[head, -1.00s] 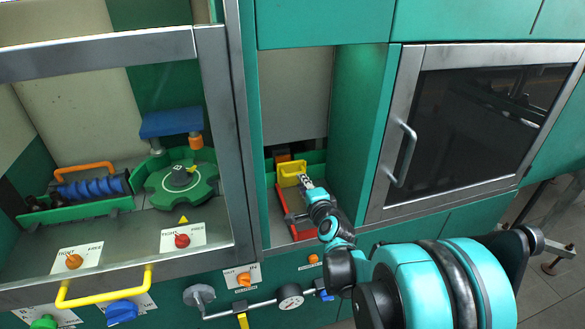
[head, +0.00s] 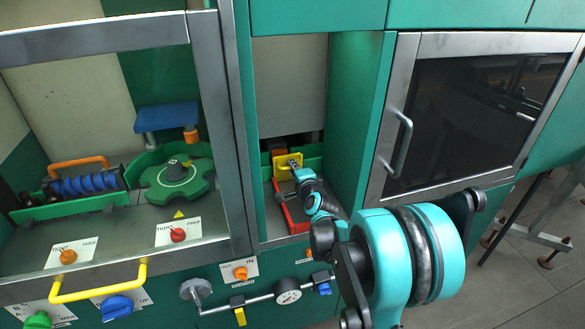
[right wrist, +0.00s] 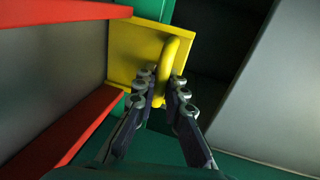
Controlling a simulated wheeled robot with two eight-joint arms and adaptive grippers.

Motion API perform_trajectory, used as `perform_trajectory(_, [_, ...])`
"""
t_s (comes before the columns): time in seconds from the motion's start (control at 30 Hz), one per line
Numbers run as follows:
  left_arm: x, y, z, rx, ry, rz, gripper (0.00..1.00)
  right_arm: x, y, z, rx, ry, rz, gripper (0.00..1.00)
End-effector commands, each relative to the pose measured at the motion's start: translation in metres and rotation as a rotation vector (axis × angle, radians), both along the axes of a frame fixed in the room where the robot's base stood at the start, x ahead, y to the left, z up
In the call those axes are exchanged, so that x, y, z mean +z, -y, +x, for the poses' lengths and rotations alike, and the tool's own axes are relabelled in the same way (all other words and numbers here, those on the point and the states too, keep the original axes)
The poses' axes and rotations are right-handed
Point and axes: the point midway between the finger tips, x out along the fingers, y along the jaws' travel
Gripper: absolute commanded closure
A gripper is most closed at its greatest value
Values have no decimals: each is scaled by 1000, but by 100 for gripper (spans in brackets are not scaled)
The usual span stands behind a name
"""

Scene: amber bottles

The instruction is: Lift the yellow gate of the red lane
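The yellow gate (head: 284,163) stands upright at the back of the red lane (head: 289,209) in the narrow middle bay. In the right wrist view the gate is a yellow plate (right wrist: 127,44) with a curved yellow handle (right wrist: 174,60), at the end of the lane's red rails (right wrist: 75,125). My right gripper (head: 296,166) reaches into the bay from the front. In the right wrist view its two fingers (right wrist: 163,88) are close together with the handle between them, apparently shut on it. My left gripper is not in view.
Green walls (head: 353,115) bound the narrow bay. At right is a closed dark-windowed door with a handle (head: 399,145). At left, a framed bay holds a green rotary wheel (head: 177,178) and blue rollers (head: 88,186). A gauge (head: 288,290) and knobs sit below.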

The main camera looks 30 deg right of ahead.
Motion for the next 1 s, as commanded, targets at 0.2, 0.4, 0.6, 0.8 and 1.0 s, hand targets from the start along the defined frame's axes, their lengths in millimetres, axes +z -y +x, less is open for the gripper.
perform_trajectory(0.2, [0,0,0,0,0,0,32,0,0,0,0,-1,0,100])
perform_trajectory(0.4, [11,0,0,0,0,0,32,14,0,0,0,0,0,100])
perform_trajectory(0.6, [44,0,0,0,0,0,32,59,0,0,0,0,0,100])
perform_trajectory(0.8, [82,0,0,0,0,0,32,112,0,0,-1,1,0,100])
perform_trajectory(1.0, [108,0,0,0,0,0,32,152,0,0,-1,1,0,100])
